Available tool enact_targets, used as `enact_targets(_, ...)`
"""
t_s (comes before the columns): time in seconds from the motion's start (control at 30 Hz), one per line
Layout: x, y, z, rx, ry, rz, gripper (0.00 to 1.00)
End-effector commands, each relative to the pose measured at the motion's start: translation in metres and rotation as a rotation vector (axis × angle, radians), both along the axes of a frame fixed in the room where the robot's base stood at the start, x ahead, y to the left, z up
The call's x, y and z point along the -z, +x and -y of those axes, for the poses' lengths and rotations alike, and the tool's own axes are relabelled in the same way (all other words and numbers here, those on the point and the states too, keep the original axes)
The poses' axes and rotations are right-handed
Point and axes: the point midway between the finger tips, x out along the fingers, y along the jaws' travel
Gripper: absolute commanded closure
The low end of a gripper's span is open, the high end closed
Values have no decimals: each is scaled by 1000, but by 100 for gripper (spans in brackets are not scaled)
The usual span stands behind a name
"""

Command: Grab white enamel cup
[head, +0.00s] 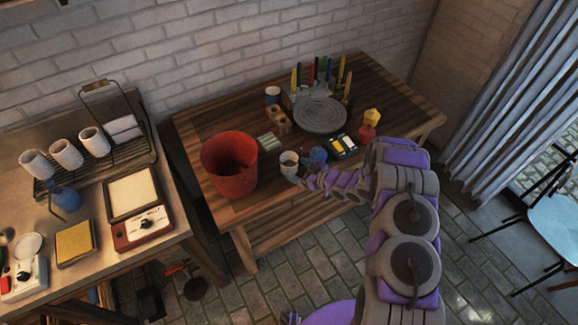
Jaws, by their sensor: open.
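A small white cup (289,158) stands on the wooden table, near its front edge, with its open top showing. My gripper (299,176) comes in from the right, close beside the cup's lower right side. The gripper is open; its fingers are small here, and I cannot tell whether they touch the cup or reach around it. I cannot tell from the picture which of the two is enamel.
A red bucket (229,170) stands left of the white cup. A blue round object (318,154) and a paint box (343,146) are close on the right. A grey turntable (320,115) lies behind. Several white cups (66,153) are on the left bench's rack.

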Motion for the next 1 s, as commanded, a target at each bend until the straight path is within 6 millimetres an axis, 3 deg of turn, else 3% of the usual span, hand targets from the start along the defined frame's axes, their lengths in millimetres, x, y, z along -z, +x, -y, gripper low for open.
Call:
enact_targets(0.5, 19, 30, -40, -2, -2, 1, 13)
enact_targets(0.77, 19, 32, -41, 1, -2, 1, 13)
enact_targets(1.0, 19, 32, -41, 1, -2, 1, 35)
